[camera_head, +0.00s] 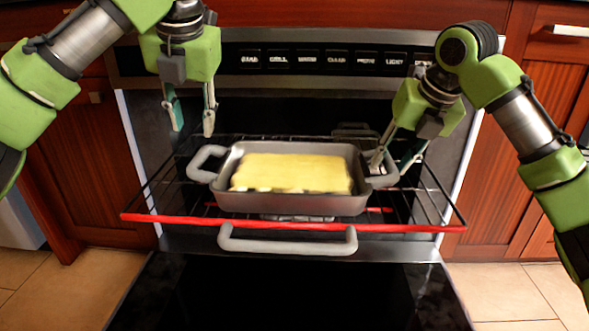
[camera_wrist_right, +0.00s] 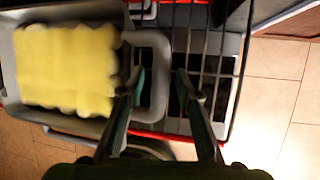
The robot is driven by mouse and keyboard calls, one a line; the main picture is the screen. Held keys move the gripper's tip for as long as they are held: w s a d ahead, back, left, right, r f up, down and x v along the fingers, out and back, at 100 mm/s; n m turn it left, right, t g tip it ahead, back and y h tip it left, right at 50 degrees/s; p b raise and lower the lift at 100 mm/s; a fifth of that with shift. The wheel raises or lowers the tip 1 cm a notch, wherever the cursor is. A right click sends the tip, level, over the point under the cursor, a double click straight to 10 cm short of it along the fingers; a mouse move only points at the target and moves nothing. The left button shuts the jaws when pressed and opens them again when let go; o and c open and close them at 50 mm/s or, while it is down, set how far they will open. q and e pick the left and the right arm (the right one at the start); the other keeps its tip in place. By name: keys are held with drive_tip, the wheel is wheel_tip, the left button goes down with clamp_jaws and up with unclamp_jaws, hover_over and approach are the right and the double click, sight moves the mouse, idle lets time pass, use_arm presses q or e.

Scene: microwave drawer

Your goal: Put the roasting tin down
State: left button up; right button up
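The grey roasting tin (camera_head: 290,203) holds a yellow filling (camera_head: 290,173) and sits level on the oven's wire rack (camera_head: 160,203). It has a loop handle on each side; it also shows in the right wrist view (camera_wrist_right: 60,118). My left gripper (camera_head: 192,125) is open and empty, above and behind the tin's left handle (camera_head: 202,166). My right gripper (camera_head: 390,165) is open at the right handle. In the right wrist view, its fingers (camera_wrist_right: 160,85) stand either side of the handle's outer bar (camera_wrist_right: 158,102), with gaps visible.
The rack extends out of the oven and has a red front bar (camera_head: 290,226). The oven door (camera_head: 290,295) is folded down below it, with a grey handle (camera_head: 288,246). Wooden cabinets (camera_head: 95,155) flank the oven. The control panel (camera_head: 320,59) is above.

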drive_tip(key=v, duration=1)
drive_tip(key=shift+s+r, duration=0.1)
